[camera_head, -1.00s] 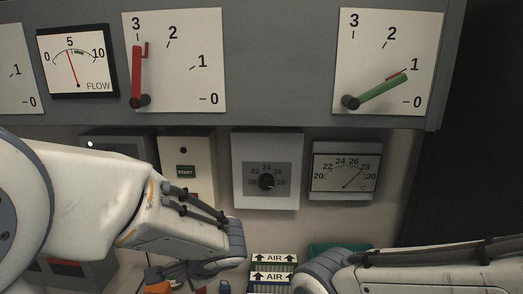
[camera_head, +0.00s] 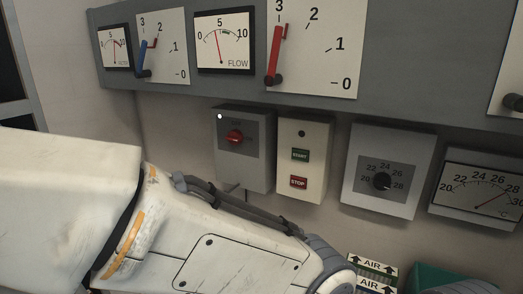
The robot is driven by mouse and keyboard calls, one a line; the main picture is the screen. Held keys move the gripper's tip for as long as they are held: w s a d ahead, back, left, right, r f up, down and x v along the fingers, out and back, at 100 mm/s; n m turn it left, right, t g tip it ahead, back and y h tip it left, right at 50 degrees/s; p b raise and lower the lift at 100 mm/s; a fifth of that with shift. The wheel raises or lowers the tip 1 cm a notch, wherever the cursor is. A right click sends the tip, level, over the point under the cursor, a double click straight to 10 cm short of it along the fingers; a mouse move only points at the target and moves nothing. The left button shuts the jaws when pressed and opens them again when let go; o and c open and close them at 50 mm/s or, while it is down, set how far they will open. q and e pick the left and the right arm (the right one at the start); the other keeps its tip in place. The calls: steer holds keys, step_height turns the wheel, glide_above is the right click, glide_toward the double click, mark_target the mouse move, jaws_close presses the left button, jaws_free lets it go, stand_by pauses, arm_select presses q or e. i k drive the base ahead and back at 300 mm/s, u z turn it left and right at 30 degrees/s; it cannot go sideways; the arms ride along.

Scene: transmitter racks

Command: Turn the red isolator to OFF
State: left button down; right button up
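The red isolator (camera_head: 235,137) is a red rotary knob on a dark panel of a grey wall box (camera_head: 258,158). Small lettering above it and at its right is too small to read surely, so I cannot tell its setting. A small white lamp (camera_head: 220,116) is lit at the box's upper left. My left arm crosses the lower left, below and in front of the box, and runs out of the bottom edge. Its gripper is not in view, and neither is my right arm or gripper. Nothing of mine touches the knob.
Right of the isolator are a START/STOP box (camera_head: 304,160), a dial thermostat (camera_head: 382,172) and a thermometer (camera_head: 482,190). Above runs a grey cabinet with a blue lever (camera_head: 142,58), a red lever (camera_head: 275,54) and a FLOW gauge (camera_head: 223,42). AIR-labelled items (camera_head: 373,267) stand low down.

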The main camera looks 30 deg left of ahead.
mark_target(234, 137)
steer(key=z, duration=1.65)
steer(key=k, duration=0.7)
steer(key=u, duration=2.7)
